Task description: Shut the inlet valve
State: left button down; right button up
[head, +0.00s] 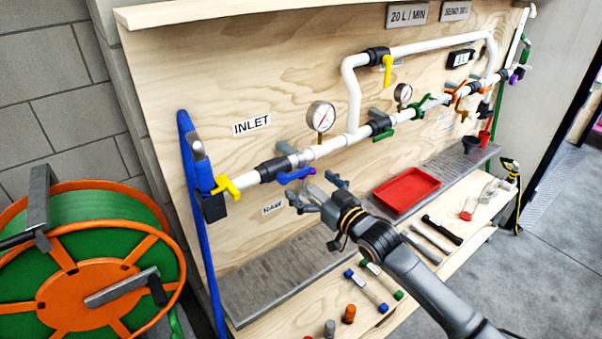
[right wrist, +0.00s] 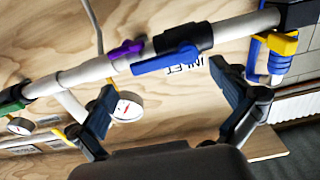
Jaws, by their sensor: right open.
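The black valve body (head: 272,169) sits on the white pipe just below the INLET label (head: 252,125). A blue-purple lever (head: 297,175) beside it lies roughly along the pipe. In the right wrist view, the valve body (right wrist: 184,40) has a blue lever (right wrist: 165,60) along the pipe, with a smaller purple part (right wrist: 123,50) beside it. My right gripper (head: 322,192) is open and empty, below and right of the lever in the head view. In the right wrist view its fingers (right wrist: 166,92) are spread wide, with the lever beyond the gap between them. My left gripper is out of view.
A yellow handle (head: 227,187) marks the pipe's left end by the blue hose (head: 203,240). A pressure gauge (head: 320,116) stands right of the valve. A grey ledge (head: 270,280) and a red tray (head: 406,191) lie below. A hose reel (head: 80,270) stands at left.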

aim_at(298, 175)
jog(key=x, duration=0.3)
jog(key=shift+a, duration=0.1)
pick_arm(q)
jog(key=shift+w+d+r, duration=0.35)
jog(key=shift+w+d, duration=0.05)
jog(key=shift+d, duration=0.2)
pick_arm(e)
jog(key=shift+w+a, duration=0.1)
jog(key=shift+w, duration=0.1)
jog(key=shift+s, duration=0.1)
jog(key=c, duration=1.6)
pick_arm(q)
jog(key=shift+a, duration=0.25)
pick_arm(e)
jog(key=shift+o, duration=0.2)
